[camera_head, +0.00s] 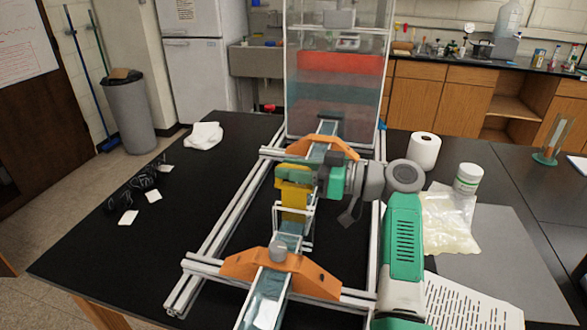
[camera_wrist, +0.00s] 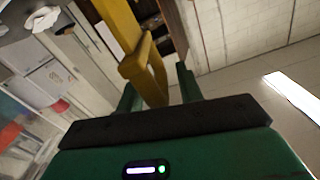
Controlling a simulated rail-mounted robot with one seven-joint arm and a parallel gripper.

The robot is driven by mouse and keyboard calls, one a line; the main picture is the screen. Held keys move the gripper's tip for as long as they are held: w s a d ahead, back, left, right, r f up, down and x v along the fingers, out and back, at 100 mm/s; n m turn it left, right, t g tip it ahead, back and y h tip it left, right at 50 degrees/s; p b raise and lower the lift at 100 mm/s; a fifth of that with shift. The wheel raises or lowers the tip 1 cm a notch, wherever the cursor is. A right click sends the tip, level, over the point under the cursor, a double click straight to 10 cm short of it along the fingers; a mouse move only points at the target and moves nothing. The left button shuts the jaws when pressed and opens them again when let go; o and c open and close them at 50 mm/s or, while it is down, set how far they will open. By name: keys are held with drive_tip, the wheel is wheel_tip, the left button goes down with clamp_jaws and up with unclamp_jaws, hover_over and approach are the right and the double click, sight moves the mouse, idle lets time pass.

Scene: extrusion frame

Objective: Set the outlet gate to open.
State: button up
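A yellow gate plate (camera_head: 294,196), seemingly the outlet gate, stands upright over the narrow channel, above a pale wire-like frame (camera_head: 308,228). The fingers are apart, with gaps visible beside the yellow part. I cannot tell whether either finger touches it. The gripper hides some of the gate's top in the head view.
Orange brackets (camera_head: 240,265) hold the channel on an aluminium frame (camera_head: 222,235). A clear tank (camera_head: 300,100) stands behind. A paper roll (camera_head: 424,151), a white jar (camera_head: 467,178) and a bag (camera_head: 450,225) lie right. The black table's left part is mostly free.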

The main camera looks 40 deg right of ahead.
drive_tip(key=p+v, duration=0.1)
drive_tip(key=v, duration=0.7)
drive_tip(key=shift+w, duration=0.1)
